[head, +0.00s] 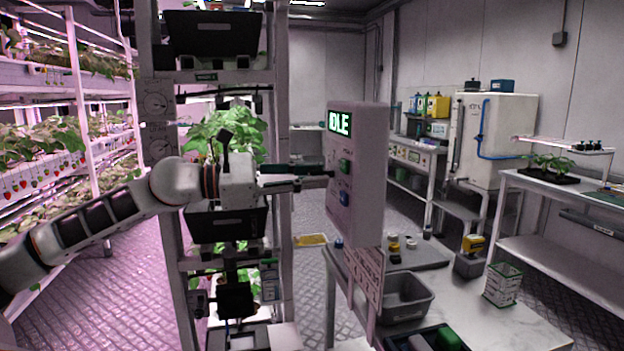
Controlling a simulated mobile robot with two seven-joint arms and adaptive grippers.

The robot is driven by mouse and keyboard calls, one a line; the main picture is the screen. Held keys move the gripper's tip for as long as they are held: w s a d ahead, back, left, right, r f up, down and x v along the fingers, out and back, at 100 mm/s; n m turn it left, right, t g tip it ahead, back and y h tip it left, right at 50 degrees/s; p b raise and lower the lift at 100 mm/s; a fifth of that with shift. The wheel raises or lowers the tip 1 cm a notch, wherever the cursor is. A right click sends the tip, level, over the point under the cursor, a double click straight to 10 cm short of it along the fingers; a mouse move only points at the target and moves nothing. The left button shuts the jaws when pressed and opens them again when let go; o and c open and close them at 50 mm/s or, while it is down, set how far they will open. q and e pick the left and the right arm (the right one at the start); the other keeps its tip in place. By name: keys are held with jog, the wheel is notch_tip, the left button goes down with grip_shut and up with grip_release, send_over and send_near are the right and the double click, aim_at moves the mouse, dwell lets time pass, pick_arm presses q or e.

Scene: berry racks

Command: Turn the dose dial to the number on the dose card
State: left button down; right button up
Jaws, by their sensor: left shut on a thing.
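A grey panel box (358,215) stands upright at the middle, seen at a slant. Its green-lit display (340,123) reads "IDLE". A green button (345,167) and a blue button (344,198) sit on its face. My left gripper (327,176) reaches in from the left and is shut at the panel's face, left of the buttons. What it holds looks to be the dose dial, which the fingers hide. I cannot read any dial number. I cannot make out which item is the dose card. My right gripper is not in view.
Below the panel, a pale bench (460,325) holds a grey bin (404,297), a printed white holder (502,285) and a yellow-topped device (472,245). A plant rack (283,200) stands close behind my left arm. A clear floor aisle lies beyond the bench.

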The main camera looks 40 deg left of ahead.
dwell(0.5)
pick_arm(q)
jog(key=c, duration=1.8)
grip_release()
jog(key=shift+s, duration=0.1)
jog(key=v, duration=1.2)
jog(key=shift+a, duration=0.1)
